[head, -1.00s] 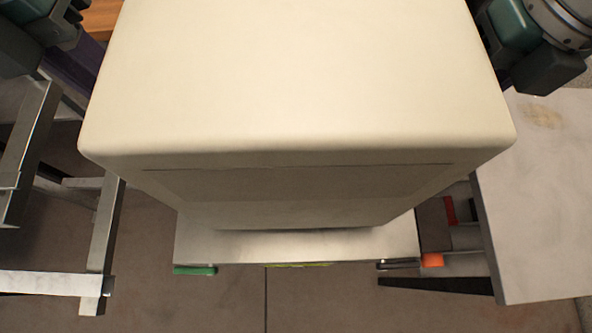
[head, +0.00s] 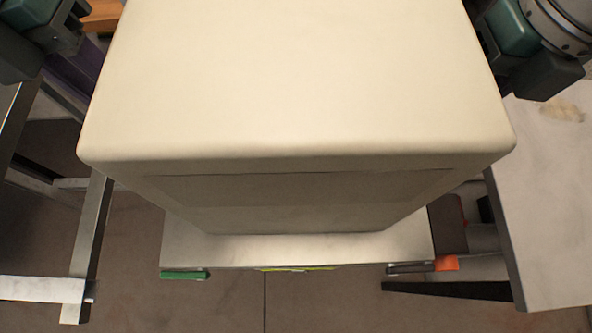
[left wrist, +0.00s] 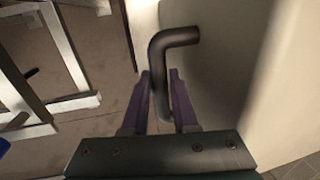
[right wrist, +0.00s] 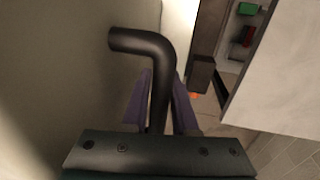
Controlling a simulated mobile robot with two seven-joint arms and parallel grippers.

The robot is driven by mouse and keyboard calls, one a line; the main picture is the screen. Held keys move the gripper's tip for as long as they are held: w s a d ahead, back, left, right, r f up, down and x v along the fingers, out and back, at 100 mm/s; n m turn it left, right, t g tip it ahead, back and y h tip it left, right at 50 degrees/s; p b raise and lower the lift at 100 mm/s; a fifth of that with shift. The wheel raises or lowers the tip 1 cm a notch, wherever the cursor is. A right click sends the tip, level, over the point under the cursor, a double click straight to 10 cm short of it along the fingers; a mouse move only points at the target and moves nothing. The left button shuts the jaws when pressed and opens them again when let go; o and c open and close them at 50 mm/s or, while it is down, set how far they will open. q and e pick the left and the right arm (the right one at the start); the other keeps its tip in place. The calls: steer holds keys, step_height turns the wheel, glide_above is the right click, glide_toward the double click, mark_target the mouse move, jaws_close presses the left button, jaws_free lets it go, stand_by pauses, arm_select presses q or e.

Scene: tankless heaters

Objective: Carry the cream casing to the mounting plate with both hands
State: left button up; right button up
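The cream casing (head: 300,80) is a large box with rounded edges, and it fills the middle of the head view. A dark bent bar handle (left wrist: 174,40) stands on its left side and another (right wrist: 145,42) on its right side. My left gripper (left wrist: 162,88) is shut on the left handle, its purple fingers on either side of the bar. My right gripper (right wrist: 162,88) is shut on the right handle in the same way. The casing hides much of the view ahead, and I cannot clearly identify the mounting plate.
A pale flat surface (head: 300,250) shows beyond the casing's lower edge, with a green item (head: 185,275) and an orange item (head: 446,263) at its edge. A metal frame (head: 88,245) stands at left and a pale tabletop (head: 550,200) at right. Bare floor (head: 330,310) lies between.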

arm_select(q)
steer(key=o, duration=0.4)
steer(key=shift+r, duration=0.1)
steer(key=shift+c, duration=0.2)
arm_select(e)
steer(key=o, duration=0.4)
steer(key=shift+r, duration=0.1)
steer(key=shift+c, duration=0.2)
arm_select(q)
steer(key=shift+r, duration=0.1)
step_height(320, 180, up, 8)
steer(key=a, duration=0.1)
steer(key=shift+a+f, duration=0.2)
arm_select(e)
step_height(320, 180, up, 12)
steer(key=d, duration=0.2)
steer(key=shift+d, duration=0.1)
